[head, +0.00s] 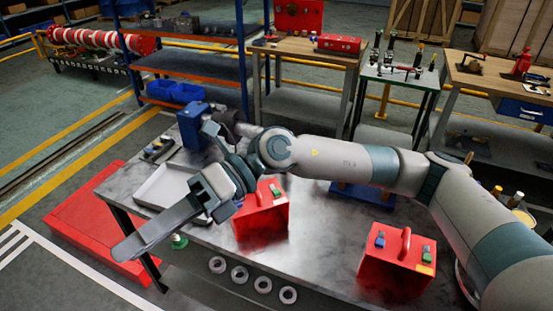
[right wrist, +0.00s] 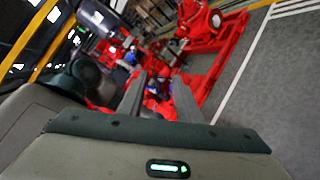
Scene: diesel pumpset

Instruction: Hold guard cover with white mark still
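Two red box-shaped covers with red handles and small blue and green parts stand on the grey table (head: 330,235). One cover (head: 262,215) is at the middle, partly hidden by my right wrist. The other cover (head: 395,270) is at the right and has a yellow-orange mark. I cannot make out a white mark on either. My right gripper (head: 128,247) extends past the table's left front edge, left of the middle cover and apart from it. In the right wrist view, its two fingers (right wrist: 159,82) are apart, with no held object clear between them. My left gripper is not in view.
A shallow grey tray (head: 148,192) and a blue machine (head: 194,128) occupy the table's left end. A red platform (head: 75,225) lies on the floor beyond that end. Several white rings (head: 239,273) show below the front edge. The tabletop between the covers is clear.

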